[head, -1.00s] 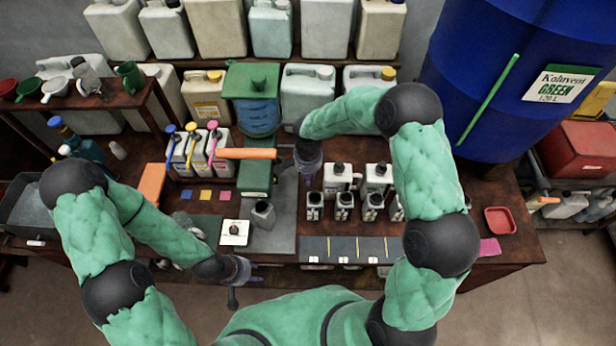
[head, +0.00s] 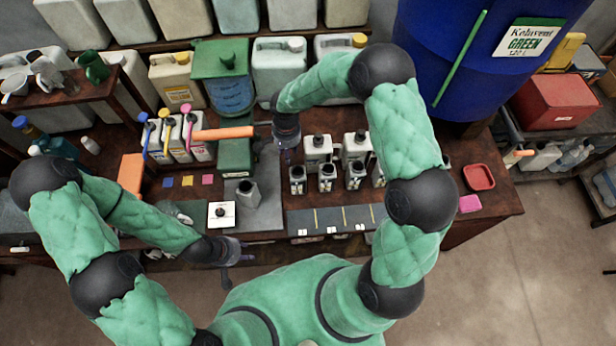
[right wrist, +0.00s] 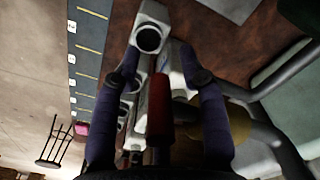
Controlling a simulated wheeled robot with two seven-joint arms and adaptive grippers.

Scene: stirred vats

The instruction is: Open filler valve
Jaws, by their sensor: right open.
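The green filler (head: 221,75) with a blue-sided tank stands at the back of the bench. My right gripper (head: 287,150) is just right of the handle's free end, fingers partly hidden in the head view. In the right wrist view its two fingers (right wrist: 165,85) are spread, with a red cylinder (right wrist: 158,112) between them. I cannot tell whether that is the handle or whether a finger touches it. My left gripper (head: 238,262) is empty in front of the bench, its fingers apart.
Several small bottles (head: 327,178) stand right of the filler, behind a dark numbered mat (head: 336,219). Jugs with coloured pumps (head: 172,137) stand left of the handle. A blue drum (head: 480,50) is at the back right.

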